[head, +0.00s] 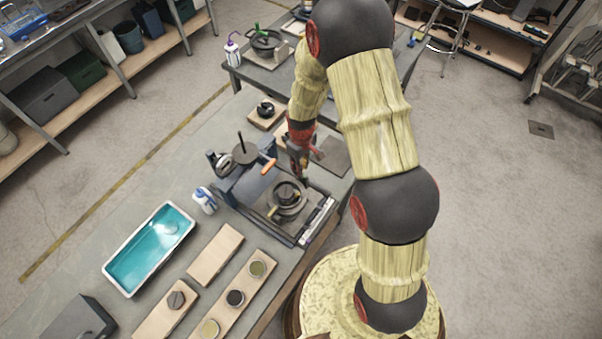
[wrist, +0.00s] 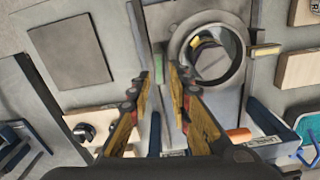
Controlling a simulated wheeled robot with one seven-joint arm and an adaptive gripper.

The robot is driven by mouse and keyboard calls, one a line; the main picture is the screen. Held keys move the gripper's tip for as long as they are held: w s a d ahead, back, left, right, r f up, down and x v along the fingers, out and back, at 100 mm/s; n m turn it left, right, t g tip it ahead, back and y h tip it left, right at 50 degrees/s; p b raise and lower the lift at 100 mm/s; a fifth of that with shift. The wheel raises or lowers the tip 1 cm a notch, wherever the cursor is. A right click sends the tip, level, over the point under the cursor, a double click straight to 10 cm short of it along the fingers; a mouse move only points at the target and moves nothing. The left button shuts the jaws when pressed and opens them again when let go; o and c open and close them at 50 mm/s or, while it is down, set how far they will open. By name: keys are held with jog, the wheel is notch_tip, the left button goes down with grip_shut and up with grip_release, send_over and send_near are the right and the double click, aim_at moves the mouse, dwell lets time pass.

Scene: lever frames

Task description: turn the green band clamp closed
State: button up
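I cannot tell whether either finger touches the green piece. A round grey ring (wrist: 180,48) with a tan lever (wrist: 265,50) lies just right of the fingertips. In the head view my gripper (head: 302,168) is low over the bench, beside the ring (head: 286,197). The clamp's band is not clear, and my arm and fingers hide part of that spot.
A blue-grey fixture with an orange handle (head: 268,167) stands close to the left in the head view. A white tray with teal liquid (head: 150,250), a bottle (head: 204,200) and several wooden boards (head: 215,255) are farther left. A pot with a green handle (head: 257,28) is on the far table.

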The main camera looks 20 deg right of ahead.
jog(key=shift+d+f, duration=0.1)
jog(key=shift+f, duration=2.45)
jog(key=shift+c, duration=1.4)
grip_shut()
